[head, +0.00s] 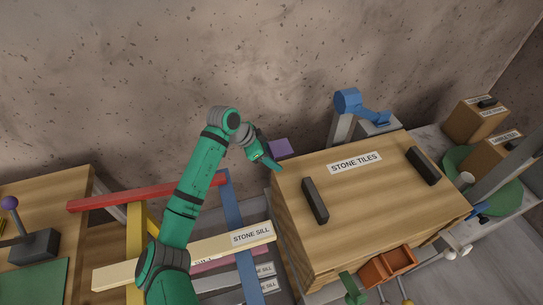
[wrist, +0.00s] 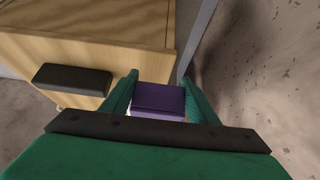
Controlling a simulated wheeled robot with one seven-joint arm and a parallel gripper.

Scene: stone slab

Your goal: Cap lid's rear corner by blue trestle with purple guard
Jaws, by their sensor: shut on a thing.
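The lid of the wooden crate (head: 365,205) carries a "STONE TILES" label and two black handles. Its rear left corner is nearest my gripper and the blue trestle (head: 234,205). The purple guard (head: 281,149) shows beside my gripper (head: 272,164) in the head view, just behind that corner. In the wrist view the purple guard (wrist: 159,98) sits between the two green fingers of my gripper (wrist: 160,92), which is shut on it. The lid (wrist: 95,52) lies just beyond and to the left there. Whether the guard touches the corner I cannot tell.
A stone sill (head: 200,254) and a red bar (head: 150,191) lie across the trestles at left. A blue clamp-like device (head: 350,102) stands behind the crate. An orange box (head: 388,266) is at the crate's front. The wall is close behind my gripper.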

